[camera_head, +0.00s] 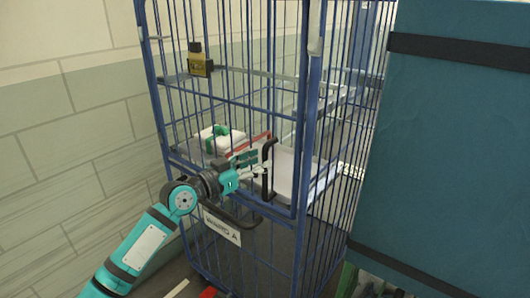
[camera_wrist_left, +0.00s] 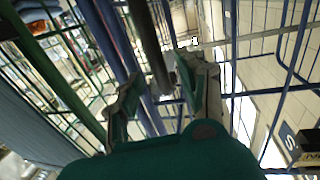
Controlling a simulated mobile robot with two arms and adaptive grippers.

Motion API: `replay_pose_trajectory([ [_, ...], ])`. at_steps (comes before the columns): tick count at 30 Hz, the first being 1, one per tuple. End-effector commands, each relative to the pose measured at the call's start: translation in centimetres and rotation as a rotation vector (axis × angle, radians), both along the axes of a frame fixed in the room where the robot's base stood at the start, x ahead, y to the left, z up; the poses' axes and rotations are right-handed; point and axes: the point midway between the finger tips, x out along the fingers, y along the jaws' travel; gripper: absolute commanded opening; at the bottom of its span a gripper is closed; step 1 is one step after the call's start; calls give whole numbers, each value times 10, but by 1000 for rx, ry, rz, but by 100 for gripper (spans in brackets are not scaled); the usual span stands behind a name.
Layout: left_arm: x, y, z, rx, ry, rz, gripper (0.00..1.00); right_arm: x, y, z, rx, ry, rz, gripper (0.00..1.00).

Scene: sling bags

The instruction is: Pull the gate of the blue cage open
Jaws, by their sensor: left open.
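The blue cage (camera_head: 303,110) stands in the middle of the head view, with tall blue wire bars. Its gate (camera_head: 235,103) faces me and appears in line with the frame. A black upright handle (camera_head: 268,150) is on the gate's lower right part. My left gripper (camera_head: 257,166) is open at this handle, coming from the left. In the left wrist view my left gripper (camera_wrist_left: 165,72) has its fingers spread, with a dark bar (camera_wrist_left: 148,42) running between them. Whether the fingers touch it, I cannot tell. My right gripper is not in view.
White bundles with green bands (camera_head: 221,139) lie inside. A white sign (camera_head: 221,227) is low on the front. A large teal block (camera_head: 460,150) stands close on the right; a tiled wall (camera_head: 60,130) is on the left.

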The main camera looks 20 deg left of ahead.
Motion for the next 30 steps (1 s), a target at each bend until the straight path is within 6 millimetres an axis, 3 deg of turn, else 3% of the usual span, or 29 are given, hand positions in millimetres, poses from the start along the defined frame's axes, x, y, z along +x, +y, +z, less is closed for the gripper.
replay_pose_trajectory([
  [6, 22, -13, 1, -1, 0, 0, 40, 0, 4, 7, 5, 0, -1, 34],
  [17, 26, -16, 0, -1, -1, 0, 40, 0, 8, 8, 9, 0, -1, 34],
  [26, 26, -15, 0, 0, 0, 0, 2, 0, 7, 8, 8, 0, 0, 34],
  [30, 26, -15, 0, -1, 1, 0, 0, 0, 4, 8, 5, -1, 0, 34],
])
